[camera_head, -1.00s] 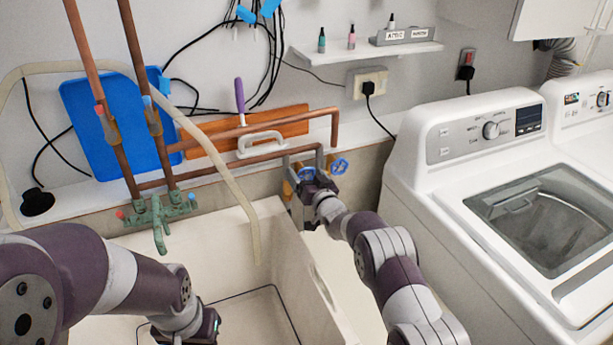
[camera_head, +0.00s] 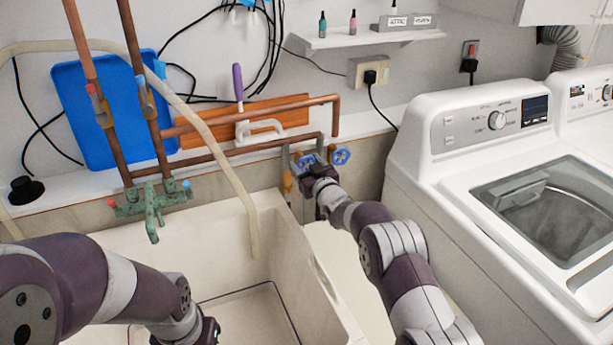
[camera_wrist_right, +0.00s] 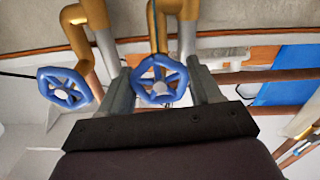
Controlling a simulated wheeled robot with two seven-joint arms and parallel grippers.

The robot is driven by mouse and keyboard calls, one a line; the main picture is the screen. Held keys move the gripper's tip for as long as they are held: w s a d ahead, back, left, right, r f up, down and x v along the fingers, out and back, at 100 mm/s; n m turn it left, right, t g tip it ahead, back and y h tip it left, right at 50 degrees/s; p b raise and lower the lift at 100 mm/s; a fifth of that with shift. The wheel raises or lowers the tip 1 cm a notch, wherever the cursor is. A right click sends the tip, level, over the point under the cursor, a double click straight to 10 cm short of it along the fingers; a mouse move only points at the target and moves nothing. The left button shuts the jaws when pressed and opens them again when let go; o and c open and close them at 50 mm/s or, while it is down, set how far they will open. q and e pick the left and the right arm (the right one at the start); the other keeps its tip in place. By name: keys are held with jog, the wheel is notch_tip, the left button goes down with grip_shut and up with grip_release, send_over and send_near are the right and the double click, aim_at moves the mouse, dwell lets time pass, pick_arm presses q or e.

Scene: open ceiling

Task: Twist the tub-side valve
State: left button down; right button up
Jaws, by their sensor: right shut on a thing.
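Two blue wheel valves sit on pipes behind the tub. The tub-side valve (camera_head: 305,161) is the left one in the head view, partly hidden by my right gripper (camera_head: 314,172). In the right wrist view, whose picture is turned over, the tub-side valve (camera_wrist_right: 160,80) sits between the two fingers of my right gripper (camera_wrist_right: 162,84), which is shut on its rim. The other blue valve (camera_head: 341,155) is free to the right; it shows at the left in the wrist view (camera_wrist_right: 63,88). My left gripper (camera_head: 205,330) is low over the tub, its fingers hidden.
The white tub (camera_head: 285,235) fills the lower left, with a green faucet (camera_head: 150,205) and a pale hose (camera_head: 235,185) hanging over it. Copper pipes (camera_head: 270,110) run above the valves. A white washer (camera_head: 420,170) stands close on the right.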

jog(key=shift+f+n+b, duration=0.15)
jog(key=shift+n+b, duration=0.75)
jog(key=shift+b, duration=0.2)
jog(key=shift+r+n+b, duration=0.2)
jog(key=shift+n+b, duration=0.3)
jog(key=o, duration=1)
jog(key=shift+o, duration=0.2)
jog(key=shift+s+d, duration=0.2)
jog(key=shift+s, duration=0.2)
jog(key=b+v, duration=0.1)
jog(key=v, duration=1)
jog(key=shift+s+b, duration=0.3)
jog(key=shift+s, duration=0.1)
